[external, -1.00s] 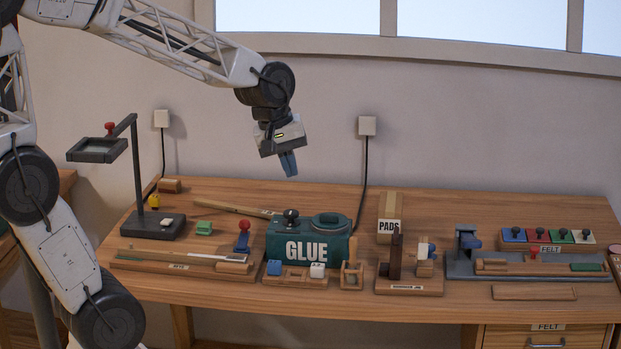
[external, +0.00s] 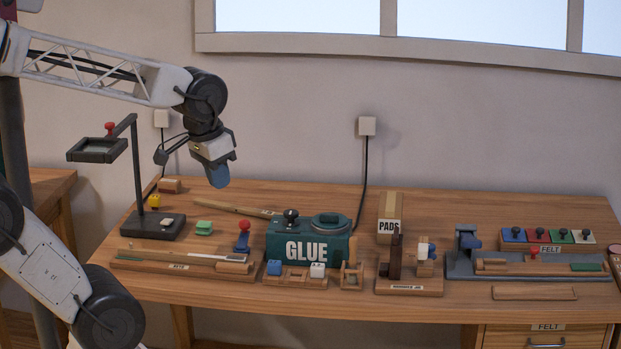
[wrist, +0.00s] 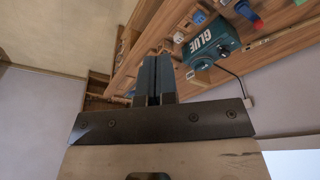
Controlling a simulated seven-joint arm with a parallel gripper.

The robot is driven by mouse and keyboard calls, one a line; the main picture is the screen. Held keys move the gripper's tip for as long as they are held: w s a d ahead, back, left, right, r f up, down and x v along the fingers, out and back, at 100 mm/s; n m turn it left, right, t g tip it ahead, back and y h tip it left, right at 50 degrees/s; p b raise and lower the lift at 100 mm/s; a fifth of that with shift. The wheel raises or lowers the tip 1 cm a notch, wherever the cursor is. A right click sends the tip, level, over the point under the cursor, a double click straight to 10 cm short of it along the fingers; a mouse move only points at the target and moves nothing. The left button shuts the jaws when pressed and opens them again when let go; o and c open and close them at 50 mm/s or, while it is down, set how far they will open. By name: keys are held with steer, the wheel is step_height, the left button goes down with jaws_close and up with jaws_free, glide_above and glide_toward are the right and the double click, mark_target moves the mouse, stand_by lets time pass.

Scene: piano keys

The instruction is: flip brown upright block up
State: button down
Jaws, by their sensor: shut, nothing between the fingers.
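The dark brown upright block (external: 396,258) stands on a labelled wooden jig base (external: 410,288) right of the middle of the bench in the external view. A lighter wooden piece with a white and blue part (external: 426,256) sits just right of it on the same base. My gripper (external: 218,182) hangs above the back left of the bench, well to the left of the block and higher. Its blue-grey fingers (wrist: 154,82) are together with nothing between them. I cannot make out the brown block in the wrist view.
The green GLUE box (external: 310,242) stands between my gripper and the block. A dark stand (external: 138,175) rises at the left. The PADS box (external: 390,213) is behind the block. A grey vise fixture (external: 480,262) and coloured felt blocks (external: 548,236) lie to the right.

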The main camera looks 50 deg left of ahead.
steer(key=w+f+n+h, duration=0.1)
steer(key=w+f+n, duration=0.2)
steer(key=w+n, duration=0.6)
steer(key=w+f+n+h, duration=0.1)
steer(key=w+f+n, duration=0.2)
steer(key=w+n, duration=0.6)
steer(key=w+f+n+h, duration=0.1)
steer(key=w+f+n, duration=0.3)
steer(key=w+n, duration=0.5)
steer(key=w, duration=0.6)
steer(key=shift+w+a+t, duration=0.2)
steer(key=shift+w+t, duration=0.1)
steer(key=shift+w, duration=0.1)
glide_toward(391, 253)
steer(key=w+a+f, duration=0.2)
steer(key=a+f, duration=0.1)
steer(key=f, duration=0.1)
steer(key=shift+w+d+r, duration=0.25)
steer(key=shift+w+d, duration=0.6)
steer(key=shift+w, duration=0.1)
